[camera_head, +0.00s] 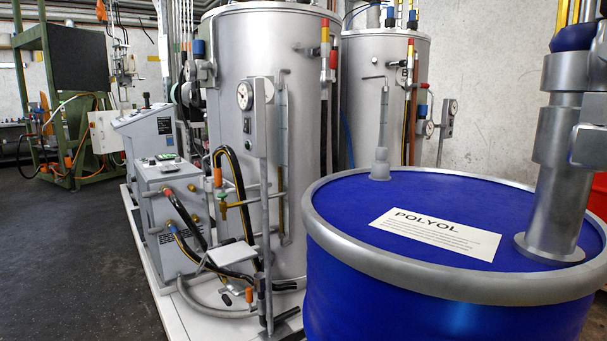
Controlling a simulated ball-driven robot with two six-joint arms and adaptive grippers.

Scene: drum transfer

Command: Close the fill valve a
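No valve in view has a readable label, so I cannot tell which is fill valve a. The nearer steel tank (285,130) carries a valve with a red upright part (325,50) near its top right. A blue-ended fitting (198,48) sits at its upper left. A small brass fitting with a green part (222,200) sits lower, in front of the tank, beside black-and-yellow hoses. The farther tank (372,110) has similar red-topped fittings (410,55). Whether any valve is open or shut is not clear. Neither of my grippers is in view.
A blue drum (345,225) labelled POLYOL fills the right foreground, with a thick grey upright cylinder (552,190) on its lid. Grey control boxes (170,210) and hoses stand left of the near tank. Dark floor (65,260) is clear at the left.

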